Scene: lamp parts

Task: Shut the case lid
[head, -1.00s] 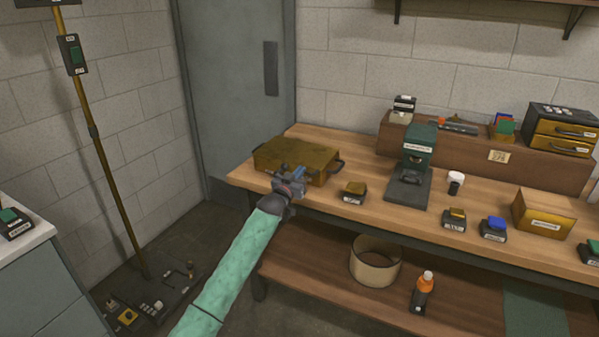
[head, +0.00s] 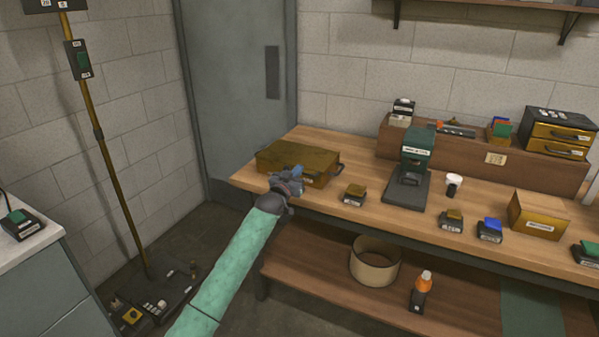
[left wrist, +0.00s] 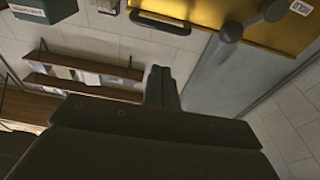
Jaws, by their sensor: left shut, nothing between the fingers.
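The brass-coloured case (head: 296,157) sits at the left end of the wooden workbench. Its lid lies down flat over the box; I cannot tell whether it is fully seated. A dark handle shows at its right end. My left gripper (head: 288,178) is at the case's front side, partly covering its front face. In the left wrist view its dark fingers (left wrist: 161,88) are together with nothing between them. The yellow case (left wrist: 255,18) shows at the top of that view, with a dark handle and dark round-ended fittings. My right gripper is not in view.
A small labelled block (head: 354,195) stands right of the case. A green-topped stand (head: 415,150) is further right. The wooden workbench (head: 335,140) is bare behind the case's right end. A lower shelf holds an open drum (head: 374,262) and a bottle (head: 421,292).

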